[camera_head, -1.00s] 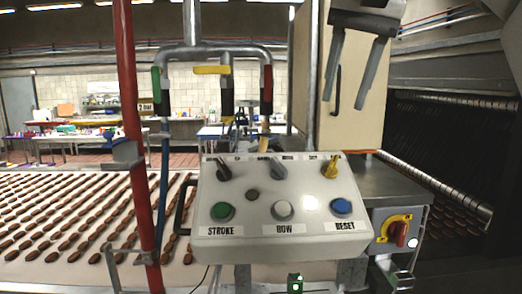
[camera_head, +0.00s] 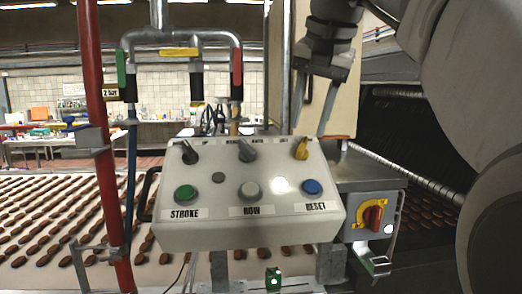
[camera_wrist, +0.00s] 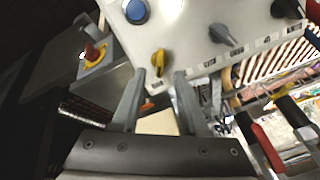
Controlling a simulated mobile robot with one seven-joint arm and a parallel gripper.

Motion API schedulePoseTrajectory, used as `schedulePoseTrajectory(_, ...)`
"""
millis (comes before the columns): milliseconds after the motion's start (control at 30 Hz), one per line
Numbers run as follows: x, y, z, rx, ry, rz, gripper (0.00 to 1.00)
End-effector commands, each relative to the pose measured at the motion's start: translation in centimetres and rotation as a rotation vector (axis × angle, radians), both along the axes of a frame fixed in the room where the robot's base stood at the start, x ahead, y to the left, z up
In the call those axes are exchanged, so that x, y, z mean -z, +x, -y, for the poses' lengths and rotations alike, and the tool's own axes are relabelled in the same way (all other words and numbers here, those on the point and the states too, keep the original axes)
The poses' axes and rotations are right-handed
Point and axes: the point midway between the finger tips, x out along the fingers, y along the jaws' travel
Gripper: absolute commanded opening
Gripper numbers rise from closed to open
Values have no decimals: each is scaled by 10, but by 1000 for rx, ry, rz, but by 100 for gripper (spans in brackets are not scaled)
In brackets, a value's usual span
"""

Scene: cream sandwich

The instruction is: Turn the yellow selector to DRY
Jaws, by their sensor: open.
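The yellow selector (camera_head: 300,149) is a small knob at the upper right of the white control box (camera_head: 250,231). It also shows in the wrist view (camera_wrist: 158,63), just beyond my fingertips and between their lines. The label lettering near it is too small to read. My gripper (camera_head: 312,124) is open and empty, its two grey fingers pointing down just above and right of the selector. In the wrist view my gripper (camera_wrist: 159,73) has clear space between its fingers. I see no contact with the selector.
The box also carries a grey selector (camera_head: 246,151), a black selector (camera_head: 189,152), and green (camera_head: 186,194), white (camera_head: 250,191) and blue (camera_head: 312,187) buttons. A red-yellow switch (camera_head: 373,216) sits at right. A red pipe (camera_head: 105,190) stands at left. Pipes rise behind the box.

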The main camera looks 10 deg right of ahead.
Motion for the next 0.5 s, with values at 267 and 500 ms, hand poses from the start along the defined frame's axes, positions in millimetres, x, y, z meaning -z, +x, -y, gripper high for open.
schedulePoseTrajectory(267, 38, 18, -1, 1, 0, -1, 44)
schedulePoseTrajectory(500, 44, 22, -2, 0, 0, 0, 44)
